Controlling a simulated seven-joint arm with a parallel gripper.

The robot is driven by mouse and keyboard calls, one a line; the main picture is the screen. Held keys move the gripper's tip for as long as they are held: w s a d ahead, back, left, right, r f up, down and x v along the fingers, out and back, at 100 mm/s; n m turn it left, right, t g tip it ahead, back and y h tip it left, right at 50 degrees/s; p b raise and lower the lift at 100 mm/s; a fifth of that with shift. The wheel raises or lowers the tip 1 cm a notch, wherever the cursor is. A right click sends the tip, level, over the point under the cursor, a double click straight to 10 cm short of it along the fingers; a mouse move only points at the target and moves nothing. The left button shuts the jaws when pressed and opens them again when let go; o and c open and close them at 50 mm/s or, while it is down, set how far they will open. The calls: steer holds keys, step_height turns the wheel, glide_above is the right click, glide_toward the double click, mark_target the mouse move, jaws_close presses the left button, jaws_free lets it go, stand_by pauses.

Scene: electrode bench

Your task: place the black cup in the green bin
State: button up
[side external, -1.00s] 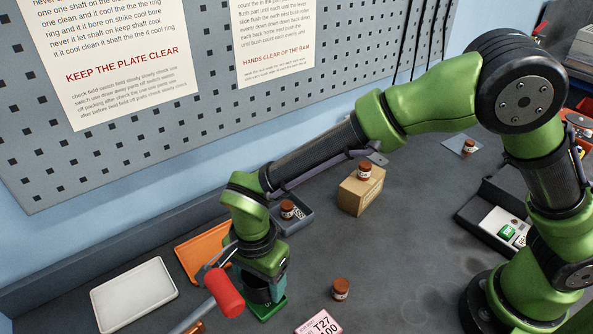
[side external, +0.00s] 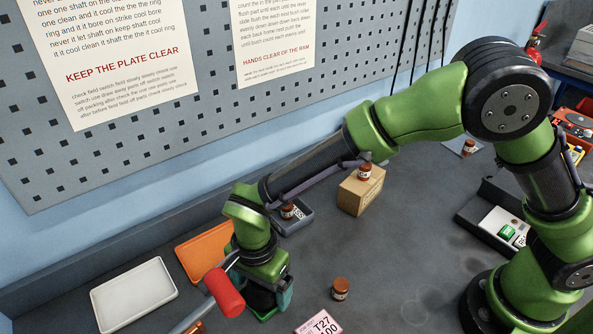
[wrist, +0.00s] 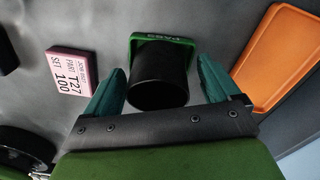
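The black cup (wrist: 157,76) stands between my gripper's teal fingers in the wrist view. It is a dark patch (side external: 262,299) in the side view, mostly hidden by my gripper. The green bin (wrist: 166,37) shows its lettered rim around the cup's far end, and the cup appears to be inside it. Its near side is hidden in the wrist view. A corner of the bin (side external: 266,315) shows under my gripper in the side view. My gripper (wrist: 161,66) is open, with a gap between each finger and the cup.
An orange tray (side external: 207,251) lies close beside the bin, with a white tray (side external: 134,294) farther left. A red-ended tool (side external: 225,292) partly blocks the side view. A brown jar (side external: 340,288) and a pink label block (side external: 319,324) are right of the bin.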

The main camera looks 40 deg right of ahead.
step_height(320, 180, up, 13)
steer(key=w+d+r+n+y, duration=0.1)
steer(key=d+r, duration=0.4)
steer(key=d, duration=0.2)
steer(key=s+d+r+n+t, duration=0.2)
steer(key=s+d+n+t, duration=0.1)
steer(key=d, duration=0.8)
steer(key=s+d+r+n+t+y, duration=0.1)
steer(key=s+d+n+t, duration=0.3)
steer(key=d, duration=0.6)
steer(key=shift+s+d+r+n, duration=0.4)
steer(key=shift+s+r+n, duration=0.25)
steer(key=shift+s, duration=0.45)
steer(key=shift+o, duration=0.2)
